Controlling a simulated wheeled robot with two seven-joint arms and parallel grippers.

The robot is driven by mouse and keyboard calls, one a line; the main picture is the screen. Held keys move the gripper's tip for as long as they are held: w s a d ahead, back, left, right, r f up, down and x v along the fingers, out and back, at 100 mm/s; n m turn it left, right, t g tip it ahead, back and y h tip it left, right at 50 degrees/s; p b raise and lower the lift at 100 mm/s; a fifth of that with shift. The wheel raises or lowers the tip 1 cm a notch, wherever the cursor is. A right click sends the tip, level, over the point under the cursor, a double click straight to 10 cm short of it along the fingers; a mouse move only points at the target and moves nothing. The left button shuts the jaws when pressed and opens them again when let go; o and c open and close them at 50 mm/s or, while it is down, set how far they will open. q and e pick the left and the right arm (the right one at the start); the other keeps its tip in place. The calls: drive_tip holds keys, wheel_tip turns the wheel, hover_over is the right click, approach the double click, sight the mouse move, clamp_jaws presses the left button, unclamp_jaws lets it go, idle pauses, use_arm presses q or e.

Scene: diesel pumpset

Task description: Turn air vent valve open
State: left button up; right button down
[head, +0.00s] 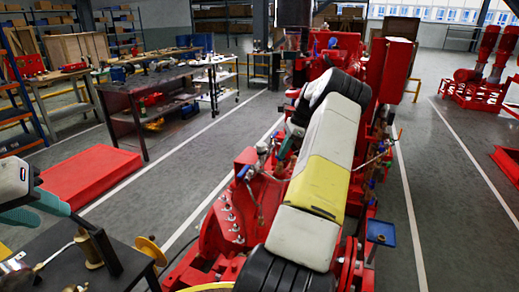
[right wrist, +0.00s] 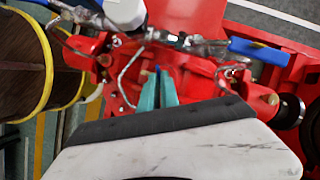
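A metal valve fitting with a blue lever (right wrist: 260,50) sits on the red pumpset in the right wrist view. A second blue lever end (right wrist: 65,8) shows at the top left, beside a white cylinder (right wrist: 125,12). I cannot tell which is the air vent valve. In the head view a blue lever (head: 244,172) shows by the small pipe fittings. My right gripper (right wrist: 157,72) has teal fingers a little apart, below the fitting and not visibly touching a lever. It shows in the head view (head: 284,149), partly hidden by my arm. My left gripper (head: 38,208) is at the left edge, fingers apart and empty.
The red pumpset (head: 215,235) fills the middle, with thin pipes and wires around the fittings. A dark workbench (head: 128,88) and a red floor plate (head: 92,178) are at left. A dark table (head: 60,255) is at bottom left.

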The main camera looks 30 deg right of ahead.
drive_tip(key=n+g, duration=0.1)
drive_tip(key=n, duration=0.3)
drive_tip(key=shift+w+n+g, duration=0.3)
drive_tip(key=shift+w+g, duration=0.05)
drive_tip(key=shift+g, duration=0.05)
drive_tip(key=n, duration=0.2)
drive_tip(key=n+g, duration=0.1)
drive_tip(key=n, duration=0.1)
drive_tip(key=shift+w+g, duration=0.15)
drive_tip(key=shift+g, duration=0.15)
drive_tip(key=shift+n, duration=0.6)
drive_tip(key=c, duration=1.6)
unclamp_jaws()
